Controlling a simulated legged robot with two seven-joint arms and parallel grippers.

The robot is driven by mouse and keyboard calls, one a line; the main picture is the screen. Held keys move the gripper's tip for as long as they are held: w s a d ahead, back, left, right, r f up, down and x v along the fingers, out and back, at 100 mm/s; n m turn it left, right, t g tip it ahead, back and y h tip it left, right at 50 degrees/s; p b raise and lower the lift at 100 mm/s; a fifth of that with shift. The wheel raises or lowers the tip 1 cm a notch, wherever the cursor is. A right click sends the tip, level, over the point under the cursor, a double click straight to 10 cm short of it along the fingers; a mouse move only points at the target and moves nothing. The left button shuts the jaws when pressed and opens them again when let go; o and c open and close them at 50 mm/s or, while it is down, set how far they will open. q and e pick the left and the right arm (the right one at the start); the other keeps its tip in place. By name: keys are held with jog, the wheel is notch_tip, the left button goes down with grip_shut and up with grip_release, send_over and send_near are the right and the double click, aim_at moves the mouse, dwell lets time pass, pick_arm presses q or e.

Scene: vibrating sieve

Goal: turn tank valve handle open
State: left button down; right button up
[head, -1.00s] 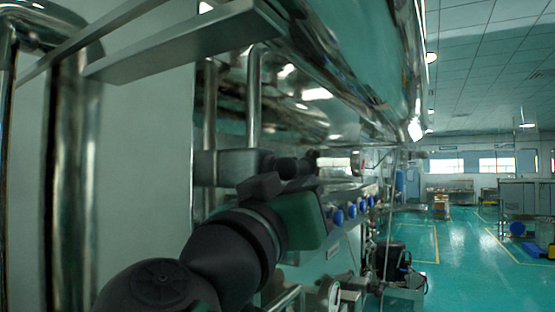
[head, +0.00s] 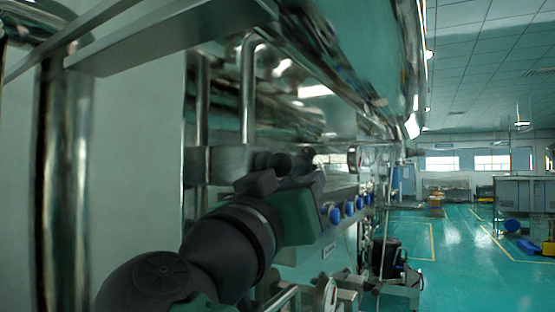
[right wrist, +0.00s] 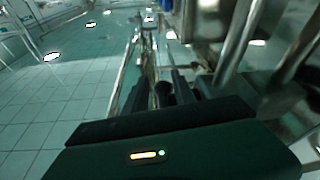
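My right gripper (head: 284,172) reaches from the bottom of the head view toward the steel pipework under the tank (head: 365,50). Its dark fingers point away from me, beside a steel bracket. In the right wrist view my right gripper (right wrist: 162,88) shows two dark fingers with a gap and a dark rounded piece (right wrist: 163,94) between or behind them. I cannot tell whether that piece is the valve handle or whether it touches the fingers. No valve handle stands out clearly; my gripper may hide it. My left gripper is not in view.
A thick vertical pipe (head: 62,190) and a flat steel bar (head: 170,40) stand close at the left. Several blue knobs (head: 348,208) line a panel beyond the gripper. A dark motor (head: 388,258) sits below.

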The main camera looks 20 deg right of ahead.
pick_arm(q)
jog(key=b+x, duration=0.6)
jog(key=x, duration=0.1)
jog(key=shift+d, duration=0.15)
pick_arm(e)
jog(key=s+a+f, duration=0.8)
jog(key=s+a, duration=0.1)
jog(key=a, duration=0.4)
jog(key=shift+s+f, duration=0.4)
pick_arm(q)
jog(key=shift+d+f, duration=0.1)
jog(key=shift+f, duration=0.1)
pick_arm(e)
jog(key=shift+w+d, duration=0.1)
jog(key=shift+d, duration=0.05)
